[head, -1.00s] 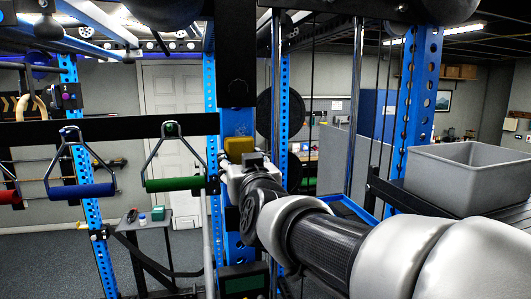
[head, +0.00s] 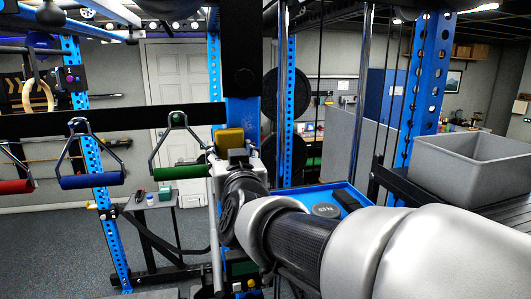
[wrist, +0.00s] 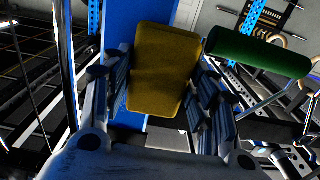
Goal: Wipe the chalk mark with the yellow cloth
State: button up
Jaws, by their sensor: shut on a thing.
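The yellow cloth (head: 229,139) looks like a small thick block in the head view. It shows large in the wrist view (wrist: 163,68), between the two fingers of my gripper (wrist: 163,85). My gripper (head: 238,155) is shut on it and holds it up in front of a blue upright post (wrist: 161,12). I cannot tell whether the cloth touches the post. I see no chalk mark in either view; the cloth, gripper and arm cover part of the post.
A green handle (head: 180,172) hangs close to the left of my gripper, with a blue handle (head: 92,181) farther left. A grey bin (head: 470,165) stands at the right. A blue tray (head: 298,193) lies behind my arm. A small table (head: 150,200) stands low at left.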

jog(key=shift+v, duration=2.9)
jog(key=shift+r, duration=0.1)
jog(key=p+v, duration=0.1)
jog(key=v, duration=0.2)
jog(key=shift+w, duration=0.1)
